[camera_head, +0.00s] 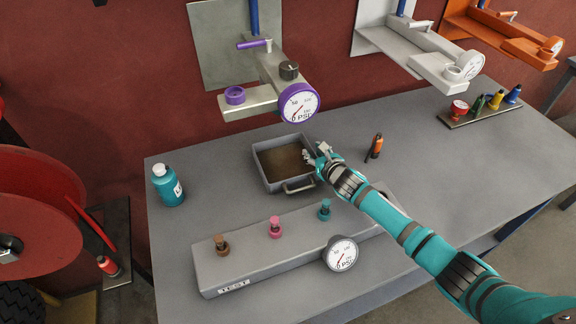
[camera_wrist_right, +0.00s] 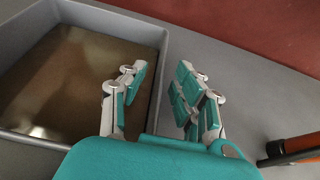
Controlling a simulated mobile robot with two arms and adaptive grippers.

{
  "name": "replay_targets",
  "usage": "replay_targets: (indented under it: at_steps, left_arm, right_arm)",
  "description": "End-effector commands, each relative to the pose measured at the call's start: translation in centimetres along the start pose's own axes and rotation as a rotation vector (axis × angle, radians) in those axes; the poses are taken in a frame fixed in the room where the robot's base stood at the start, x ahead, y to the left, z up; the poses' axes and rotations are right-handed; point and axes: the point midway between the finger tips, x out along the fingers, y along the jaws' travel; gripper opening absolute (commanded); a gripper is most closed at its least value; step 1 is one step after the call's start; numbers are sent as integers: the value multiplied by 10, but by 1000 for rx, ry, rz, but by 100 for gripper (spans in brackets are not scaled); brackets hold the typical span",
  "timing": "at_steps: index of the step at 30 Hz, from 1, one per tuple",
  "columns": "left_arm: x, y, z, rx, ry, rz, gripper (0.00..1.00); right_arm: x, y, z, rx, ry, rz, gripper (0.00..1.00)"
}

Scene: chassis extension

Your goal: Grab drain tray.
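The drain tray (camera_head: 284,163) is a grey square pan with a brownish bottom and a handle at its front, standing on the grey table. In the right wrist view the tray (camera_wrist_right: 105,20) fills the left side. My right gripper (camera_head: 318,152) is at the tray's right wall. In the wrist view the right gripper (camera_wrist_right: 160,85) is open, with one finger over the tray's inside and the other outside, and the wall between them. I cannot tell whether the fingers touch the wall. My left gripper is not in view.
A teal bottle (camera_head: 168,185) stands left of the tray. A grey test block (camera_head: 290,249) with coloured caps and a gauge lies in front. A purple gauge fixture (camera_head: 298,103) hangs behind. The table's right part is mostly clear.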

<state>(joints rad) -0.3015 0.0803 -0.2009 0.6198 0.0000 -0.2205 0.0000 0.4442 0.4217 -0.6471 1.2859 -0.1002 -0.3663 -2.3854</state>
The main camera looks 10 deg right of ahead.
Motion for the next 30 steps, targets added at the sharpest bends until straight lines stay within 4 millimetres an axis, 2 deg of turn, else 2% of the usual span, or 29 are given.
replay_targets:
  at_steps: [8,15,30]
  left_arm:
    - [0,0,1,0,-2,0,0]
    - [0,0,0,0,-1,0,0]
    - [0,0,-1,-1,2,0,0]
  right_arm:
    - [2,0,0,-1,0,0,31]
    - [2,0,0,0,0,0,0]
    - [2,0,1,0,-2,0,0]
